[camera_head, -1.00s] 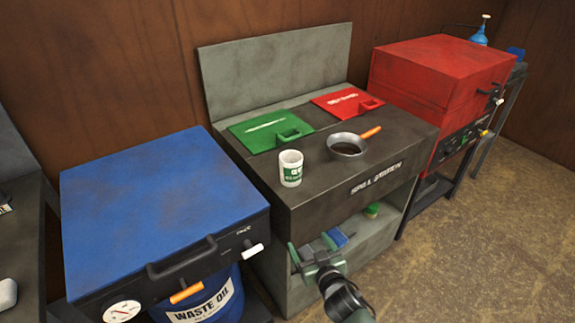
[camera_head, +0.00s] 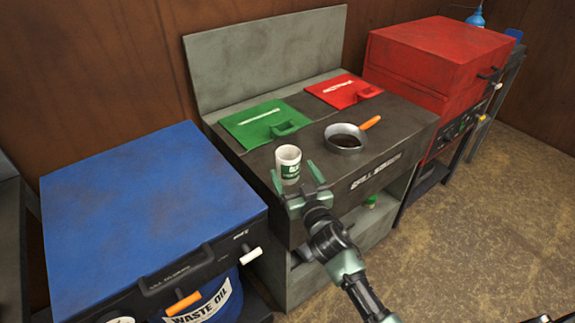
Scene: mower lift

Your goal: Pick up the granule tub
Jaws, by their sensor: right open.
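The granule tub (camera_head: 288,160) is a small white cylinder with a green label. It stands upright on the dark top of the spill station (camera_head: 372,171), close to its front edge. My right gripper (camera_head: 296,182) is open, just in front of the tub and low beside it. One finger reaches up at the left of the tub and the other at its right. I cannot tell whether either finger touches it. The gripper hides the lower part of the tub. My left gripper is not in view.
A pan with an orange handle (camera_head: 345,138) sits to the right of the tub. A green lid (camera_head: 266,124) and a red lid (camera_head: 343,90) lie behind. A blue-topped waste oil unit (camera_head: 150,215) stands at left, a red cabinet (camera_head: 440,55) at right.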

